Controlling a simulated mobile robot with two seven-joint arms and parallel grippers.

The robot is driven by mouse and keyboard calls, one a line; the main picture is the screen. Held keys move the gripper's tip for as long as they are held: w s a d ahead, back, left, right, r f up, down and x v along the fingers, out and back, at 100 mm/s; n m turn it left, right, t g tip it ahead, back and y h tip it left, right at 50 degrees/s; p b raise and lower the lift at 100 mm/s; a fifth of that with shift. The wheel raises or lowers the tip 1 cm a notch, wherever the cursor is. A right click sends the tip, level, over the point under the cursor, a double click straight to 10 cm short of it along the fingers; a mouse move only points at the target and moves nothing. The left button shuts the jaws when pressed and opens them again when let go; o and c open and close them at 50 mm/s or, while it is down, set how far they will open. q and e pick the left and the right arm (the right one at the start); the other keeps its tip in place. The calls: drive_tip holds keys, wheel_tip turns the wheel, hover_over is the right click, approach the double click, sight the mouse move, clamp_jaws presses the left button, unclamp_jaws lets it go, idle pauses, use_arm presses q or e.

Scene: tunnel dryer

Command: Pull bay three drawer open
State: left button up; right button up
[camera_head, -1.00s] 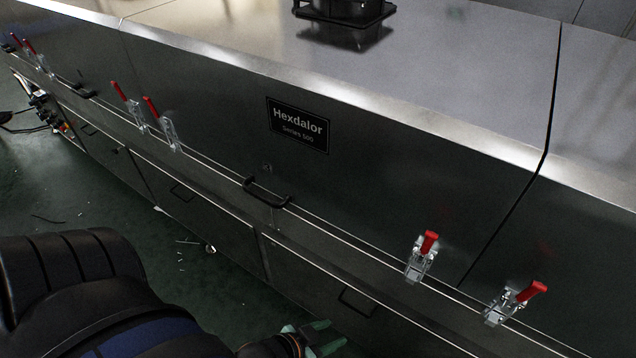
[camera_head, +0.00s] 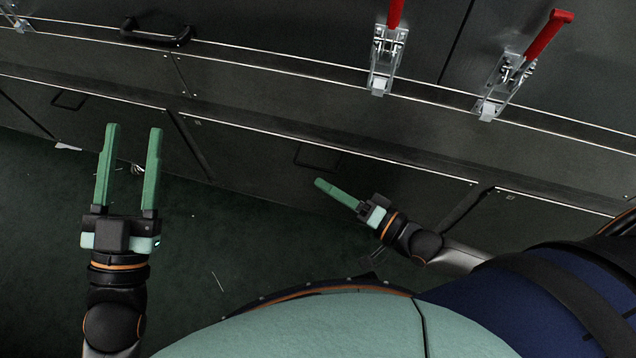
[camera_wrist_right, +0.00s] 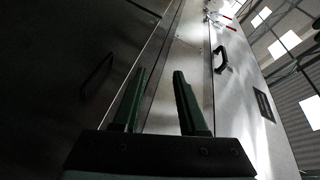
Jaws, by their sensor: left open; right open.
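Several dark lower drawer fronts run along the machine, and I see no bay numbers on them. One drawer front (camera_head: 265,165) in the middle of the head view has a thin dark rectangular handle (camera_head: 318,157). Another drawer front (camera_head: 30,102) at the left has a similar handle (camera_head: 69,99). My right gripper (camera_head: 322,184) points at the middle front, just below its handle in the picture, empty. In the right wrist view the open right gripper (camera_wrist_right: 158,88) has a dark drawer handle (camera_wrist_right: 97,75) to its left, apart from its fingers. My left gripper (camera_head: 133,132) is open and empty over the floor.
Red-handled toggle clamps (camera_head: 385,60) (camera_head: 505,80) and a black lid handle (camera_head: 158,32) sit above the drawers. The lid handle type also shows in the right wrist view (camera_wrist_right: 221,60). Dark green floor (camera_head: 240,240) lies open in front.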

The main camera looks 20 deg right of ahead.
wheel_tip(320, 180, down, 5)
drive_tip(key=d+m+y+b, duration=0.1)
drive_tip(key=d+m+b, duration=0.1)
drive_tip(key=b, duration=0.2)
drive_tip(key=m+h+b, duration=0.1)
drive_tip(key=m, duration=0.3)
approach(317, 167)
use_arm(q)
drive_tip(key=s+m+h+b, duration=0.1)
drive_tip(key=h, duration=0.1)
drive_tip(key=s+m+h+b, duration=0.1)
drive_tip(key=s+h, duration=0.1)
drive_tip(key=s+d+m+t+h+b, duration=0.1)
drive_tip(key=s+m, duration=0.1)
drive_tip(key=shift+s+f+h, duration=0.25)
drive_tip(key=shift+f+h, duration=0.1)
drive_tip(key=shift+h, duration=0.05)
use_arm(e)
drive_tip(key=x, duration=1)
drive_tip(key=shift+f, duration=0.25)
drive_tip(key=shift+c, duration=0.4)
clamp_jaws()
